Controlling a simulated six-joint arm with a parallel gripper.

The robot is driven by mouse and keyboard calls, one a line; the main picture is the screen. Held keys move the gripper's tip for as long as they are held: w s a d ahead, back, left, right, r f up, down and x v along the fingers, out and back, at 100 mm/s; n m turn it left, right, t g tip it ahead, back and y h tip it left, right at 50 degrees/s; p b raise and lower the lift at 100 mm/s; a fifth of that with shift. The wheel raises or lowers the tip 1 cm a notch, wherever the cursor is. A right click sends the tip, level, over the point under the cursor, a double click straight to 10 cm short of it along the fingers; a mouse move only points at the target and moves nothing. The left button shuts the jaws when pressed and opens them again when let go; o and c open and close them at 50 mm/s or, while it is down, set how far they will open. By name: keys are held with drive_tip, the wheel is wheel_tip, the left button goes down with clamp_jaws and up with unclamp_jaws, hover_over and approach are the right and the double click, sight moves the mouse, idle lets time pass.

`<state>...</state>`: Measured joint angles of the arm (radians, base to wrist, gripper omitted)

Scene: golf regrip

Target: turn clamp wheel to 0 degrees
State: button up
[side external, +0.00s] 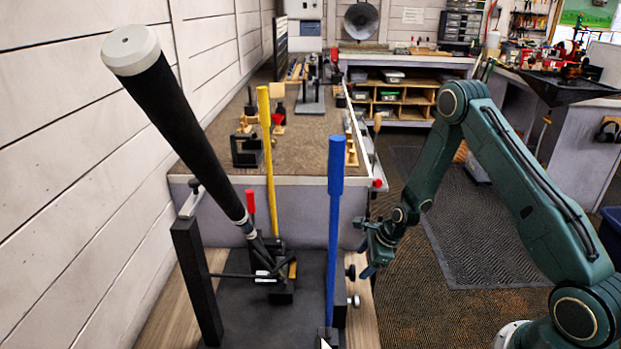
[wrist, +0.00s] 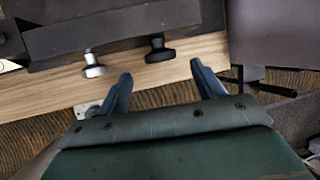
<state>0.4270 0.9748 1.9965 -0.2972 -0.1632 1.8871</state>
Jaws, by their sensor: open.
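Two small knobs stick out from the side of the dark clamp fixture (side external: 265,320) on the bench: a black one (side external: 350,271) and a silver one (side external: 354,300). I cannot tell which is the clamp wheel, and no angle marking is legible. In the wrist view the black knob (wrist: 158,52) is just beyond the space between my fingertips, and the silver knob (wrist: 93,66) is beyond and left of the left finger. My gripper (side external: 367,260) is open and empty, to the right of the knobs. In the wrist view my gripper (wrist: 161,76) appears apart from both knobs.
A golf club with a black grip (side external: 180,120) leans up-left from the fixture. A blue upright post (side external: 334,225) stands close to the knobs, and a yellow post (side external: 266,160) stands behind. A wooden bench edge (wrist: 60,105) lies below the knobs. Open floor is right of the bench.

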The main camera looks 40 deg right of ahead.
sight(350, 273)
drive_tip(key=shift+x, duration=2.85)
drive_tip(key=c, duration=1)
